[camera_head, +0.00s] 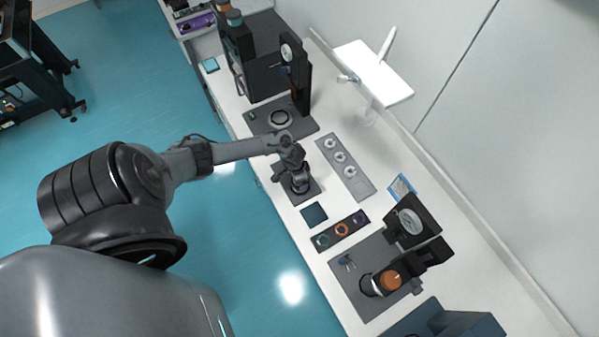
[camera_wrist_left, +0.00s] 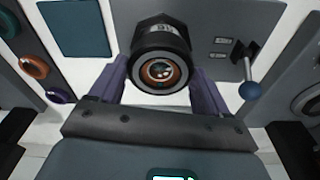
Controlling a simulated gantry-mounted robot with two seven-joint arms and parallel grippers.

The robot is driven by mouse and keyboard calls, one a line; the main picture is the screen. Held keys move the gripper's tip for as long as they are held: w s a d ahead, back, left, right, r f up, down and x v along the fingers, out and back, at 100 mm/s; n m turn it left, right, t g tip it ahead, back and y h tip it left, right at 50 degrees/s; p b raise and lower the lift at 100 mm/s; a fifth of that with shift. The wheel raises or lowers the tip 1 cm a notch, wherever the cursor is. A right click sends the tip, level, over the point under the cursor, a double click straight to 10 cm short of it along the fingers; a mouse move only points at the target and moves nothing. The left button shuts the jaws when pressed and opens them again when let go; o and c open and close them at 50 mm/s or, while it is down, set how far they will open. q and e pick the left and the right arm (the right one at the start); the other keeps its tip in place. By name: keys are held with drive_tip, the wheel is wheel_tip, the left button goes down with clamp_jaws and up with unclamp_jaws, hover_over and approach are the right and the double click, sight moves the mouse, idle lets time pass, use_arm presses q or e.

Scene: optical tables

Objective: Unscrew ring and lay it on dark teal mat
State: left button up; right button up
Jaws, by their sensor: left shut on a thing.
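My left gripper (camera_head: 292,166) points down over a black fixture (camera_head: 299,186) on a grey base plate. In the left wrist view its two purple fingers stand on either side of a round black part (camera_wrist_left: 160,42), shut on it. A grey-rimmed ring (camera_wrist_left: 138,72) faces the camera around an orange-brown inner rim and a lens-like centre. I cannot tell whether the ring is loose on its thread. The dark teal mat (camera_head: 314,214) lies flat and empty beside the base plate; it also shows in the left wrist view (camera_wrist_left: 76,28). My right gripper is not in view.
A tray (camera_head: 322,247) with teal, orange and purple rings lies beyond the mat. A grey strip with several pale round pieces (camera_head: 343,156) lies to the right. Black instruments (camera_head: 408,222) stand at both ends. A blue-knobbed lever (camera_wrist_left: 250,90) stands near the fingers.

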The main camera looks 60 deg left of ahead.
use_arm(q)
drive_tip(key=shift+a+n, duration=0.15)
drive_tip(key=shift+n, duration=1.05)
drive_tip(key=o, duration=0.9)
drive_tip(key=shift+c, duration=0.2)
drive_tip(key=shift+o, duration=1.3)
drive_tip(key=shift+w, duration=0.1)
drive_tip(key=shift+c, duration=0.2)
